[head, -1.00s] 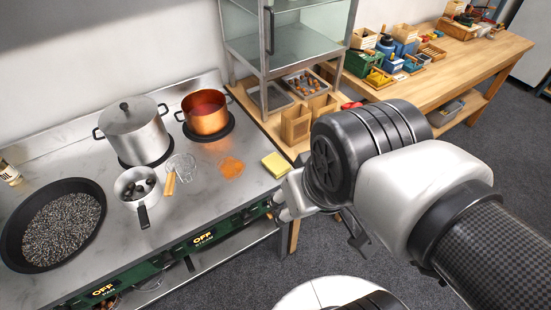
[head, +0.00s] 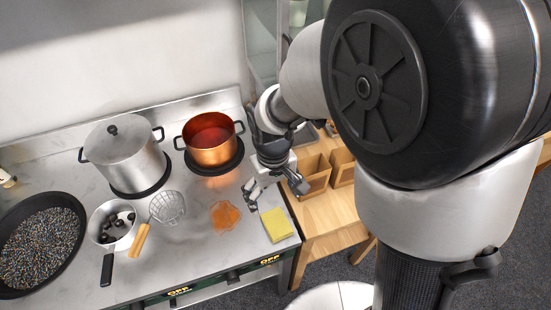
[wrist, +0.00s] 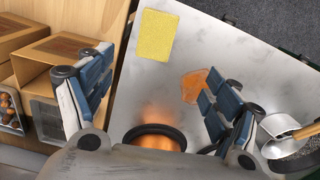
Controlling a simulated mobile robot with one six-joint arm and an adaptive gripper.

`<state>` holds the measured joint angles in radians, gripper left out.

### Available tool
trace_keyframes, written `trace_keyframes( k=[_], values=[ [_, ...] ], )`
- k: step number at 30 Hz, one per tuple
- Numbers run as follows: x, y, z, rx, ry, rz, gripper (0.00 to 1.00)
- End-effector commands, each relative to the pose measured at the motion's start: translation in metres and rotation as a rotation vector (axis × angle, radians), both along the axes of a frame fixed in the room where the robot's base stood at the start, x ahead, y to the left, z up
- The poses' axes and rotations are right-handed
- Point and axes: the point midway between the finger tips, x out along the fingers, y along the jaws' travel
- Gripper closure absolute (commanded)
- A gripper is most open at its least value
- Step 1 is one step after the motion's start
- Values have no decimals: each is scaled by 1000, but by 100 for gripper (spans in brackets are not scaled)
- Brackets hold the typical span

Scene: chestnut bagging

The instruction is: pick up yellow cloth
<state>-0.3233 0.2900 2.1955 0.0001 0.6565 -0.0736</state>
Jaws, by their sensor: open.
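The yellow cloth (head: 277,224) lies flat on the right front corner of the steel counter (head: 227,258). In the wrist view the cloth (wrist: 157,36) is at the top, ahead of and between the fingers, with nothing covering it. My gripper (head: 275,195) is open and empty above the counter, just behind the cloth and apart from it. In the wrist view my gripper (wrist: 158,95) shows its two blue-padded fingers spread wide.
An orange spill (head: 225,215) lies left of the cloth. A copper pot (head: 211,142) stands behind it. A strainer (head: 167,207), a small saucepan (head: 112,228) and a large pot (head: 125,155) are further left. Wooden boxes (head: 315,172) stand on the wooden table to the right.

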Motion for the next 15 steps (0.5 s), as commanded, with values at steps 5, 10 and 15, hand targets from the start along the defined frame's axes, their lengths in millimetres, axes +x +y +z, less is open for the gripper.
trace_keyframes(
  k=[5, 10, 15],
  values=[
    [-1, -1, -46, -2, 5, -1, 17],
    [-1, -1, -79, -2, 4, -2, 17],
    [0, -1, -96, 0, 1, -2, 17]
  ],
)
